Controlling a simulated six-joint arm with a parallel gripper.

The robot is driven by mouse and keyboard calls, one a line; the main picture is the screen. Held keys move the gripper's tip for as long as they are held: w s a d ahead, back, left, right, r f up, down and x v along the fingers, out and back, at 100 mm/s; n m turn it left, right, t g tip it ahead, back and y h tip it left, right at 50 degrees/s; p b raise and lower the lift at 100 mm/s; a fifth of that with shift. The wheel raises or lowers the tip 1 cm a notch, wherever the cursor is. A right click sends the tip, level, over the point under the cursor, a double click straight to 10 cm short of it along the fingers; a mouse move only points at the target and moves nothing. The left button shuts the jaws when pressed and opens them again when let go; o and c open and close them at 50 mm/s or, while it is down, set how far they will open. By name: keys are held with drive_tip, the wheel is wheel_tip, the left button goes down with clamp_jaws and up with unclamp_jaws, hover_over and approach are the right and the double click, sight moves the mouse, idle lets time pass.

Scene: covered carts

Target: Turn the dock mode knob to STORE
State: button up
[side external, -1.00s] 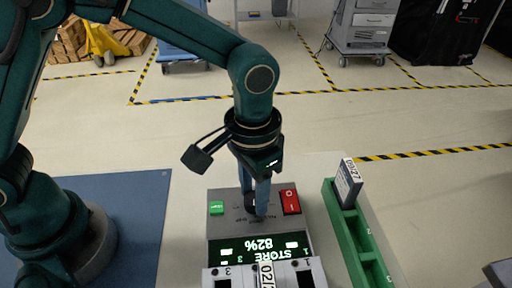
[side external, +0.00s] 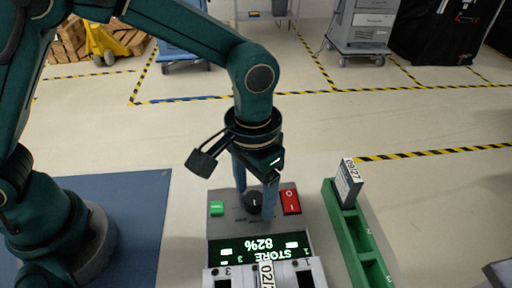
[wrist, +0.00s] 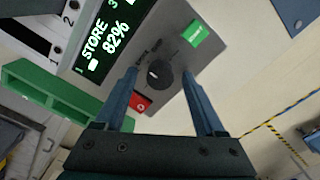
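The dock mode knob (side external: 253,201) is a small black round knob on the grey dock panel (side external: 229,197). It also shows in the wrist view (wrist: 159,73), with a light mark on it and small labels beside it that are too small to read. The dock display (side external: 258,247) reads STORE and 82%, also legible in the wrist view (wrist: 108,38). My gripper (side external: 255,200) is open, its two blue fingers apart with the knob between them and a gap on each side. In the wrist view my gripper (wrist: 160,75) holds nothing.
A green button (side external: 216,208) and a red rocker switch (side external: 290,202) flank the knob closely. A green rack (side external: 349,235) with an upright 09/27 cartridge (side external: 348,184) stands to the right. Numbered slots with another labelled cartridge (side external: 266,274) lie before the display.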

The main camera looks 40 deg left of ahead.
sight(253, 196)
drive_tip(key=shift+r, duration=2.6)
drive_tip(key=shift+w+a, duration=0.1)
drive_tip(key=shift+a, duration=0.05)
drive_tip(key=s+a+r+n+t, duration=0.1)
drive_tip(key=a+r+n+t, duration=0.2)
drive_tip(key=a+r, duration=0.6)
drive_tip(key=s+a+f+t, duration=0.2)
drive_tip(key=s+a+f, duration=0.1)
drive_tip(key=s+a, duration=0.3)
drive_tip(key=shift+s+a+m+t, duration=0.15)
drive_tip(key=shift+s+m+t, duration=0.2)
drive_tip(key=shift+s, duration=0.85)
